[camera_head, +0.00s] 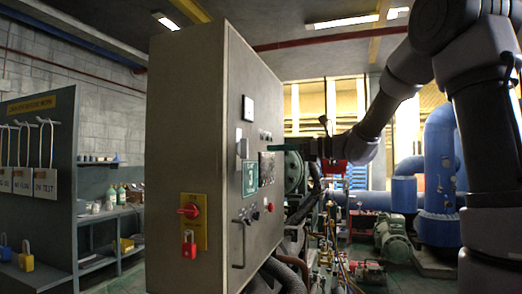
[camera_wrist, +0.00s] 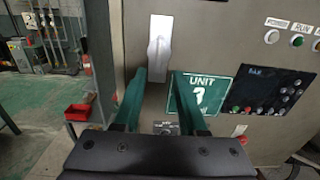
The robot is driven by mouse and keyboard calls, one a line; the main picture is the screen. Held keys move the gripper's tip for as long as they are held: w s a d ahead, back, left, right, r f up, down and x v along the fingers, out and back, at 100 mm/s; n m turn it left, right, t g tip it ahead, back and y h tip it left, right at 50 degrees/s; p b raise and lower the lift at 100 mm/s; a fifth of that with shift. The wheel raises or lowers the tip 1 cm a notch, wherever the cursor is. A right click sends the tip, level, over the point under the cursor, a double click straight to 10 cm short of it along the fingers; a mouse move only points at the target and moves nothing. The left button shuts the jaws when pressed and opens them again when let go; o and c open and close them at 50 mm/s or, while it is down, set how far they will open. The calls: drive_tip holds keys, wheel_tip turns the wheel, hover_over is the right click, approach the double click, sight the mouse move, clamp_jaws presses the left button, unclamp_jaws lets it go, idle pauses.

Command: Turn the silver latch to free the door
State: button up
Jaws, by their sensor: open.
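The silver latch (camera_wrist: 159,42) is a pale plate with an upright handle on the grey cabinet door (camera_wrist: 215,40). In the head view the latch (camera_head: 239,141) shows edge-on, above the green Unit 3 sign (camera_head: 250,177). My gripper (camera_wrist: 159,76) is open, with its two green fingers pointing at the door. In the wrist view the fingertips sit just below the latch, one to each side of its line, with nothing between them. In the head view my gripper (camera_head: 275,148) is right of the door face; I cannot tell the exact gap.
A door handle (camera_head: 239,243) and knobs are lower on the door. A red switch with a red padlock (camera_head: 188,244) is on the cabinet's side. A lockout board (camera_head: 38,190) stands at left. Pipes and hoses (camera_head: 290,265) crowd the floor right of the cabinet.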

drive_tip(key=x, duration=0.8)
drive_tip(key=shift+f, duration=0.1)
drive_tip(key=shift+c, duration=0.3)
clamp_jaws()
drive_tip(key=shift+d+r, duration=0.1)
drive_tip(key=shift+r, duration=0.1)
idle(0.5)
drive_tip(key=n, duration=0.4)
drive_tip(key=shift+n, duration=0.3)
drive_tip(key=n, duration=0.4)
drive_tip(key=shift+r, duration=0.1)
